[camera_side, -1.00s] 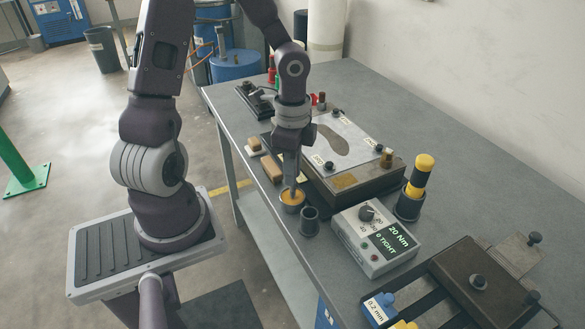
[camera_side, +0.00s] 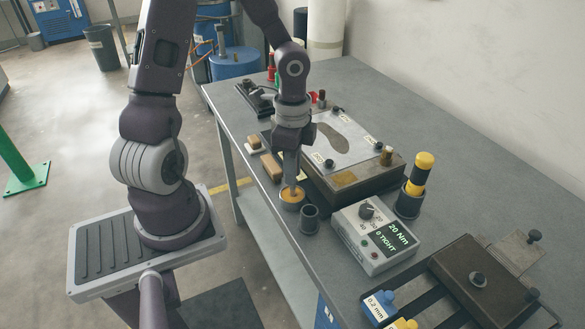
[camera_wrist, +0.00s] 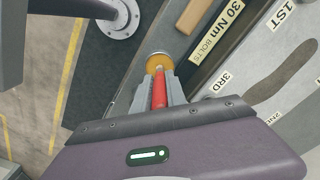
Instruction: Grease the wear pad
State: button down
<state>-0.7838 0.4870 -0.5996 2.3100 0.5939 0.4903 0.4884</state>
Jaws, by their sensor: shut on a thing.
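My gripper (camera_side: 291,178) is shut on a red-handled tool (camera_wrist: 159,90), pointing down over a small round pot of orange-yellow grease (camera_side: 291,199). The tool's lower end is at the grease in the side view, and its tip is hidden there. In the wrist view the grease pot (camera_wrist: 159,63) lies just beyond the red handle. A flat brass-coloured patch (camera_side: 344,179), which looks like the wear pad, is on the front corner of the dark fixture block, right of the gripper. I cannot tell whether it carries grease.
A dark empty cup (camera_side: 310,219) stands close beside the pot. A torque box (camera_side: 376,238) reads 20 Nm, and a yellow-black driver (camera_side: 417,180) stands in a holder. The fixture plate (camera_side: 347,143) has knobs and pegs. Wooden blocks (camera_side: 271,167) lie near the table's left edge.

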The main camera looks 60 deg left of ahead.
jog(key=shift+s, duration=0.1)
jog(key=shift+r, duration=3.5)
